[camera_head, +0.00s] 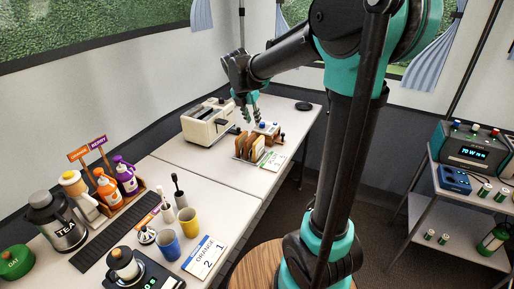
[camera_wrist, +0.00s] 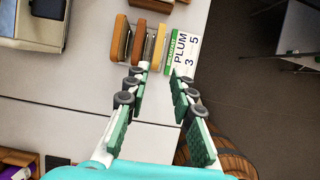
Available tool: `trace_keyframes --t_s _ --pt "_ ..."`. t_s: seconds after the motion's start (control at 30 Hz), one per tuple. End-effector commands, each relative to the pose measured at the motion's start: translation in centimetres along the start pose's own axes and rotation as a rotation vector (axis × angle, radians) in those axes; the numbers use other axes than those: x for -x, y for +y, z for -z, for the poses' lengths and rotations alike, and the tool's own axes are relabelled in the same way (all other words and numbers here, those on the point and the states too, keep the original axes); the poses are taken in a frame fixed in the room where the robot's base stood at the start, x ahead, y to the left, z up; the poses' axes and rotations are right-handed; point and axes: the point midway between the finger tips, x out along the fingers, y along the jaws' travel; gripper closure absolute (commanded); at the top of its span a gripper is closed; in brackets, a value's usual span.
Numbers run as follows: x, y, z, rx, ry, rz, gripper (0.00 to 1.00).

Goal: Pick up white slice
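My gripper (camera_head: 251,115) is above the rack in the head view. In the wrist view my gripper (camera_wrist: 160,76) has its two fingers spread, with nothing between them. Its fingertips appear just short of the pale slice, touching nothing that I can make out.
A cream toaster (camera_head: 208,122) stands left of the rack. A card reading PLUM 3 5 (camera_wrist: 182,52) lies to the right, near the table edge. Cups, bottles and a tea urn (camera_head: 57,222) crowd the nearer table. The tabletop before the rack is clear.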

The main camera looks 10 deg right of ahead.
Motion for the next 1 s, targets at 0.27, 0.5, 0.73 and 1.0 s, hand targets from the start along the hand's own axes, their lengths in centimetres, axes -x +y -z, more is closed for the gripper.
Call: trace_keyframes --t_s 0.27,0.5,0.73,1.0 --pt "-5.6 0.0 0.0 -0.004 0.000 -0.001 0.76" --pt "-9.5 0.0 0.0 -0.005 0.000 -0.001 0.76" --pt "-10.9 0.1 0.0 -0.004 0.000 -0.001 0.76" --pt "-14.2 0.4 -0.1 -0.005 0.000 0.000 0.76"
